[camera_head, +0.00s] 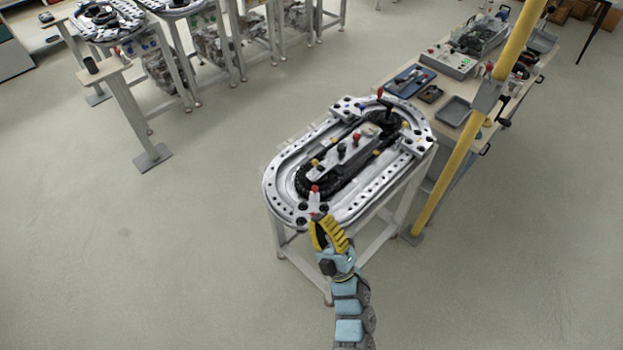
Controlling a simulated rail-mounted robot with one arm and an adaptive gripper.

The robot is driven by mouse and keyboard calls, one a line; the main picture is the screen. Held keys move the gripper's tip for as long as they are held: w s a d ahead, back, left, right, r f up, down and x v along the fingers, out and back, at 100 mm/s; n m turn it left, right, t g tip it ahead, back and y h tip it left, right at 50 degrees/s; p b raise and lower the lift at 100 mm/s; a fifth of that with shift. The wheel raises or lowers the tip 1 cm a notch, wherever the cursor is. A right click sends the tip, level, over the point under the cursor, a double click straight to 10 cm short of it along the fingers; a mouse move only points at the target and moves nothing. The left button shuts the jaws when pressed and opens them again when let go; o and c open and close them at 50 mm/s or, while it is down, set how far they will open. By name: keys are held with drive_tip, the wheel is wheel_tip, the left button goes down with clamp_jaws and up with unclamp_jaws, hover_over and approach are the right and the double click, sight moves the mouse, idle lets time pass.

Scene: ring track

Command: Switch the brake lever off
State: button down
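The ring track (283,198) is a pale oval on a white-legged stand in the middle of the view. A red-tipped lever (315,189) stands at its near end. A second red-topped lever (380,93) stands at the far end. Labels are too small to read, so I cannot tell which one is the brake lever. My gripper (319,219), with yellow fingers, is at the near edge of the track, just below the near red-tipped lever in the picture. It does not visibly hold anything. The view is too small to show how far its fingers are apart.
Black, yellow and red knobs stand on the track's central panel (343,160). A yellow pole (455,168) rises to the right. Behind it is a workbench (416,101) with trays and a control box (449,62).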

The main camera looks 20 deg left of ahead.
drive_tip(key=w+a+f+n+g+h+b, duration=0.1)
drive_tip(key=w+a+f+n+g+b, duration=0.15)
drive_tip(key=w+f, duration=0.3)
drive_tip(key=w+a+f+n+g+h+b, duration=0.1)
drive_tip(key=w+f+n+g+b, duration=0.15)
drive_tip(key=w+f, duration=0.3)
drive_tip(key=n+g+h+b, duration=0.2)
drive_tip(key=n+h+b, duration=0.2)
drive_tip(key=b, duration=0.6)
approach(317, 164)
drive_tip(key=s, duration=0.2)
drive_tip(key=s+r, duration=0.1)
drive_tip(key=s, duration=0.1)
drive_tip(key=shift+a, duration=0.2)
drive_tip(key=w+f+b, duration=0.1)
drive_tip(key=b, duration=0.1)
drive_tip(key=shift+w+a+f+n+g+b, duration=0.1)
drive_tip(key=shift+n+g+b, duration=0.25)
drive_tip(key=shift+n+g, duration=0.05)
drive_tip(key=b+x, duration=0.1)
drive_tip(key=x, duration=0.1)
drive_tip(key=b+x, duration=0.2)
drive_tip(key=x, duration=0.1)
drive_tip(key=b+x, duration=0.2)
drive_tip(key=x, duration=0.1)
drive_tip(key=shift+f, duration=0.4)
drive_tip(key=shift+b+x, duration=0.9)
drive_tip(key=shift+x, duration=0.1)
